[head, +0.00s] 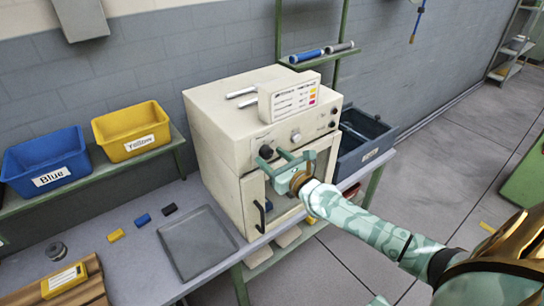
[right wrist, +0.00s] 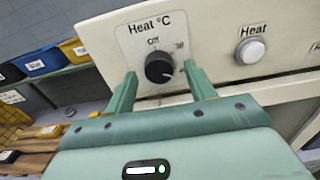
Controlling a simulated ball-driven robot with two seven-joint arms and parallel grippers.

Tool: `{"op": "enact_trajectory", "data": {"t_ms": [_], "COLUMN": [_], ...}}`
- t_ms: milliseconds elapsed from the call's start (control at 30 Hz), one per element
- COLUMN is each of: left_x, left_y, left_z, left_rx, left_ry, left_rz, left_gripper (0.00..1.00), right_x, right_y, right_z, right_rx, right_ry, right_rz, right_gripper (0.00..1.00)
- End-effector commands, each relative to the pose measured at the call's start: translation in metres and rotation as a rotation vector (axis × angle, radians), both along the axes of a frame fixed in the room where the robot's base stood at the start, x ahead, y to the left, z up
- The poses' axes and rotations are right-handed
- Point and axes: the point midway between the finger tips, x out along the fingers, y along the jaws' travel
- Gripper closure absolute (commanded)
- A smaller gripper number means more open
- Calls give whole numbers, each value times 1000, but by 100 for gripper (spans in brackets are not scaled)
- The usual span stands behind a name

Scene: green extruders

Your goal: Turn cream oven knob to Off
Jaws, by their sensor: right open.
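The cream oven (head: 222,120) stands on the grey bench. Its black heat knob (head: 266,152) is at the left of the front panel. In the right wrist view the knob (right wrist: 159,67) sits under the label "Heat °C", with "Off" above it; a small light mark shows at its lower right. My right gripper (head: 273,158) is open in front of the panel. In the right wrist view its fingers (right wrist: 160,76) stand to the left and right of the knob with gaps; I cannot tell how near the tips are to the panel.
A white Heat button (right wrist: 250,51) is right of the knob. A sign box (head: 288,98) stands on the oven. A dark bin (head: 362,140) is to the right; blue (head: 45,163) and yellow (head: 130,130) bins are left. A flat tray (head: 197,243) lies on the bench.

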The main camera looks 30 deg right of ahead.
Motion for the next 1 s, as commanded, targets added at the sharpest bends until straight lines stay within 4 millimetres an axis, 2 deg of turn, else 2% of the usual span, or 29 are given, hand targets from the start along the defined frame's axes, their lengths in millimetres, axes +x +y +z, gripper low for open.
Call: {"op": "enact_trajectory", "data": {"t_ms": [100, 367, 500, 533, 833, 1000], "left_x": [0, -1, -1, -1, -1, -1], "left_y": [0, -1, -2, -2, -2, -2], "left_z": [0, 0, 0, 0, 1, 3], "left_rx": [0, -2, -3, -3, -3, -3], "left_ry": [1, 2, 2, 2, 2, 2], "left_rz": [1, 2, 2, 2, 2, 1], "left_gripper": [64, 64, 64, 64, 64, 64], "right_x": [6, 7, 7, 7, 6, 6], "right_y": [1, 1, 1, 1, 0, 1], "right_z": [0, 0, 0, 0, 0, 1], "right_rx": [0, 0, 0, 0, -20, -87], "right_ry": [0, 0, 0, 0, -2, -7], "right_rz": [1, 1, 1, 1, 0, 0], "right_gripper": [45, 45, 84, 90, 90, 90]}}
